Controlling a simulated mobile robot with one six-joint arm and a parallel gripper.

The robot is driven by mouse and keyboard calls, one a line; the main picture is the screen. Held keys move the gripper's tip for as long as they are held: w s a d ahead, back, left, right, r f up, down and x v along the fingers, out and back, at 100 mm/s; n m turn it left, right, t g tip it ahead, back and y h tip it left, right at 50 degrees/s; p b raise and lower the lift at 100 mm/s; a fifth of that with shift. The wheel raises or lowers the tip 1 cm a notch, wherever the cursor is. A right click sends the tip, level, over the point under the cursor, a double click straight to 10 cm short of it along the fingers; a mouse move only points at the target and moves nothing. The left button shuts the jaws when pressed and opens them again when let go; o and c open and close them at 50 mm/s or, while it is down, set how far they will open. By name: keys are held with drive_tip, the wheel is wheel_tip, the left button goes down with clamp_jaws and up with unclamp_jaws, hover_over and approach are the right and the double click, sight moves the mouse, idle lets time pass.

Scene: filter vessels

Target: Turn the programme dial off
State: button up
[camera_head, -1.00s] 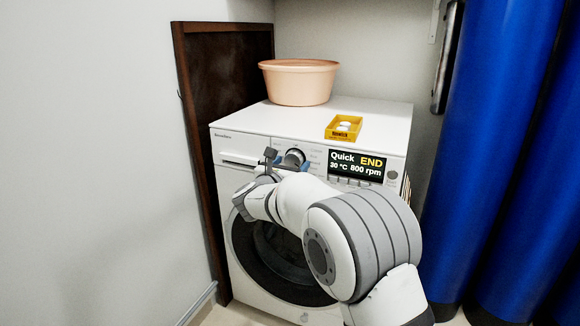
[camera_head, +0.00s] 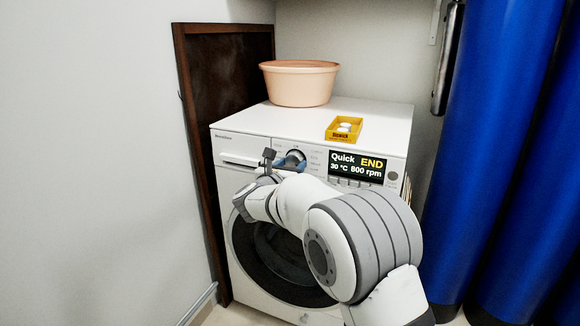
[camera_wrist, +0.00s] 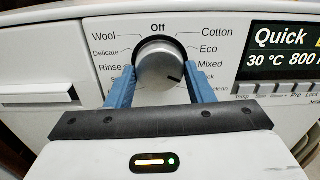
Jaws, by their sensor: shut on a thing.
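The programme dial (camera_wrist: 158,62) is a round silver knob on the washing machine's front panel, with a dark ring around it. Off is printed above it. Its dark pointer mark faces the lower right, below the Mixed label. In the head view the dial (camera_head: 296,155) is partly hidden by my gripper (camera_head: 284,161). In the wrist view my gripper (camera_wrist: 160,72) has one blue finger on each side of the dial and is shut on it.
A peach basin (camera_head: 299,85) and a yellow tray (camera_head: 343,136) with white pieces stand on the washing machine (camera_head: 240,187). A brown board (camera_head: 203,130) leans at its left. Large blue cylinders (camera_head: 495,150) stand at the right. A row of buttons (camera_wrist: 275,90) is right of the dial.

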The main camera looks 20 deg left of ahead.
drive_tip(key=n+p, duration=0.1)
drive_tip(key=n, duration=0.4)
drive_tip(key=shift+r, duration=0.15)
drive_tip(key=n+p, duration=0.3)
drive_tip(key=n, duration=0.3)
drive_tip(key=shift+d+r+n+p, duration=0.1)
drive_tip(key=shift+r+n+p, duration=0.05)
drive_tip(key=shift+n+p, duration=0.25)
drive_tip(key=n+p, duration=0.3)
drive_tip(key=n, duration=0.2)
drive_tip(key=shift+p, duration=0.35)
drive_tip(key=n+p, duration=0.2)
drive_tip(key=n, duration=0.1)
drive_tip(key=shift+r+n, duration=0.1)
drive_tip(key=shift+n, duration=0.3)
drive_tip(key=shift+n+p, duration=0.9)
drive_tip(key=shift+n, duration=0.2)
drive_tip(key=o, duration=1)
drive_tip(key=shift+f, duration=0.2)
drive_tip(key=shift+c, duration=0.2)
